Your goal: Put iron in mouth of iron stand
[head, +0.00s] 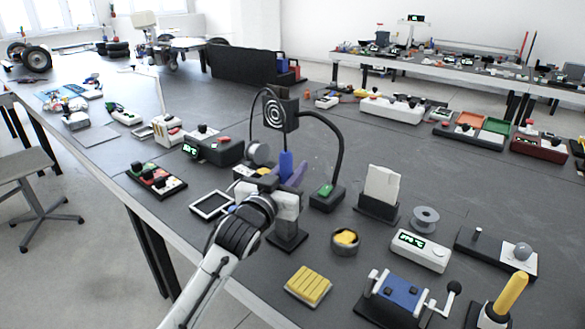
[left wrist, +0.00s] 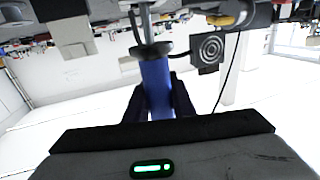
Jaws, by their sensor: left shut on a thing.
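My left gripper (head: 289,180) is shut on the blue handle of the iron (head: 286,162), which stands roughly upright between the fingers. In the left wrist view the iron (left wrist: 157,88) sits between the dark fingers (left wrist: 158,100), with a dark collar and a grey metal shaft beyond it. In the head view, a grey rounded piece (head: 258,152), seemingly the mouth of the iron stand, shows just left of the handle, with a bit of yellow below it. My gripper hides much of the stand. I cannot tell whether the iron touches it. My right gripper is out of view.
A gooseneck with a target plate (head: 279,114) rises behind the gripper. A box with a green display (head: 212,147) is to the left. A round pot with yellow filling (head: 345,241) and a yellow ribbed block (head: 308,286) are to the right.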

